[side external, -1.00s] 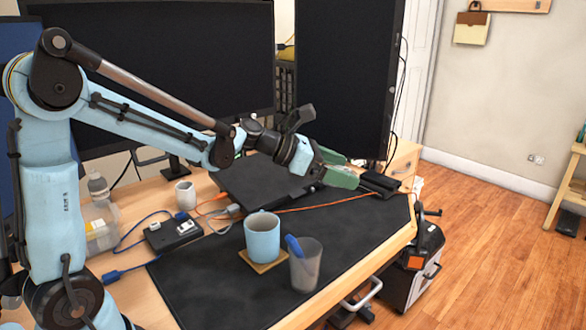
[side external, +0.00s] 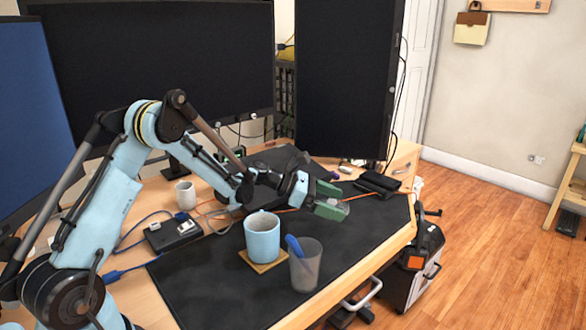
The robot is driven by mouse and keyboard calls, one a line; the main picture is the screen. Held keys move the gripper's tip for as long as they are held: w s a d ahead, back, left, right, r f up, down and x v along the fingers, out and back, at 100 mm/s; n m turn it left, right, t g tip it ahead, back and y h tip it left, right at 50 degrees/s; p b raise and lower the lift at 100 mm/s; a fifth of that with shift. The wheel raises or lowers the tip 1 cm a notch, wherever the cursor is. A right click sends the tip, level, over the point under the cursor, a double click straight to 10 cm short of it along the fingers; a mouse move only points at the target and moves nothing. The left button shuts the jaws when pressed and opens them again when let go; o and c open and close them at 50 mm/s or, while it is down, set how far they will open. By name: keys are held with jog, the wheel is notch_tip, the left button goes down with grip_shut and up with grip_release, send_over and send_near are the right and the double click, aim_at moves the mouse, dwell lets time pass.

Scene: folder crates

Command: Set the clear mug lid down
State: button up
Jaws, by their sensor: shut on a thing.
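My gripper (side external: 336,199), with green fingers, is above the dark desk mat (side external: 200,287), to the right of and behind the blue mug. It is shut on the clear mug lid (side external: 343,206), which shows only as a small pale, see-through edge at the fingertips. The lid's outline is hard to make out, and I cannot tell how far it is above the mat. The light blue mug (side external: 262,240) stands upright on a square tan coaster (side external: 263,263).
The mat's right part is clear.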

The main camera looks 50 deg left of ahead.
send_over(323, 223)
notch_tip(323, 223, down, 3)
jog(key=shift+r, duration=0.15)
jog(key=shift+f, duration=2.05)
jog(key=shift+f, duration=0.15)
jog(key=o, duration=0.7)
